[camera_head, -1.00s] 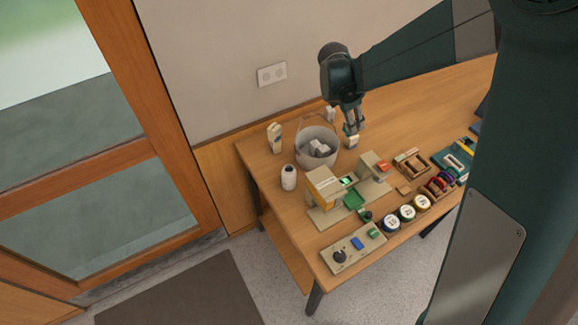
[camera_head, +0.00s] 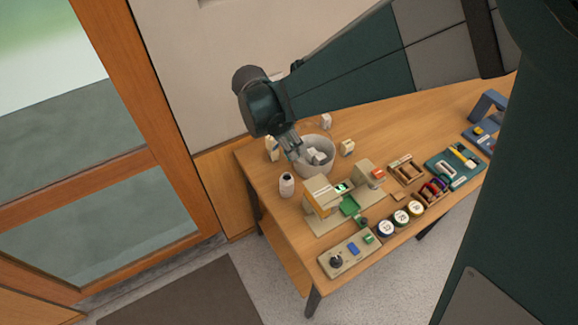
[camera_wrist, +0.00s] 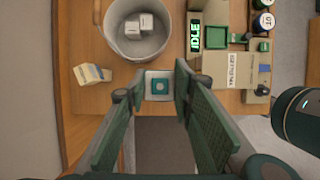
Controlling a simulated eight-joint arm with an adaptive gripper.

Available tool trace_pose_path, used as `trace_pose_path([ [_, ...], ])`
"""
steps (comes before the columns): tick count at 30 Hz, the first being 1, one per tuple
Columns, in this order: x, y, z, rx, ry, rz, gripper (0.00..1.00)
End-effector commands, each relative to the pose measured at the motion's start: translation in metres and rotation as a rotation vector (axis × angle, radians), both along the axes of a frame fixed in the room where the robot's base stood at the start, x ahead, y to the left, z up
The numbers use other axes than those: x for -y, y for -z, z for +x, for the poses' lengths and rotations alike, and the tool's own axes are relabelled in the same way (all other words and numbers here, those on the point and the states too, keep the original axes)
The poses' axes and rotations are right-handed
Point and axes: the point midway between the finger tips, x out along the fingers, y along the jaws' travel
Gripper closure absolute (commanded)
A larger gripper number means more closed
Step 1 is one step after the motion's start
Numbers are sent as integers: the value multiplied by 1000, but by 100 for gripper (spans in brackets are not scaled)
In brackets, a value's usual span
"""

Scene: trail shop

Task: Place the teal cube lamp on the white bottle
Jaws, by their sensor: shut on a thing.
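My gripper (camera_wrist: 157,88) is shut on the teal cube lamp (camera_wrist: 160,86), a pale block with a teal square face between the fingertips in the wrist view. In the head view my gripper (camera_head: 292,154) is above the table at the near left rim of the bucket, and the held lamp is hard to make out there. The white bottle (camera_head: 286,184) stands upright on the table, a little below my gripper in the picture and apart from it. I cannot make the bottle out in the wrist view, where the lamp and fingers cover the middle.
A grey bucket (camera_head: 318,168) with pale blocks inside stands beside my gripper. A cream carton (camera_wrist: 92,74) is near the wall. A beige machine (camera_head: 320,196) stands right of the bottle. The table edge is close to the bottle.

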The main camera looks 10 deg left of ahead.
Motion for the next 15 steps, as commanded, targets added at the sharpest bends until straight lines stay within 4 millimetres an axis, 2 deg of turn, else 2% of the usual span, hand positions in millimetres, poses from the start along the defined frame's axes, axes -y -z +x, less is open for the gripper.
trace_pose_path([
  [6,-12,-6,-17,1,-12,0,88],
  [15,-13,-6,-20,1,-13,-1,88],
])
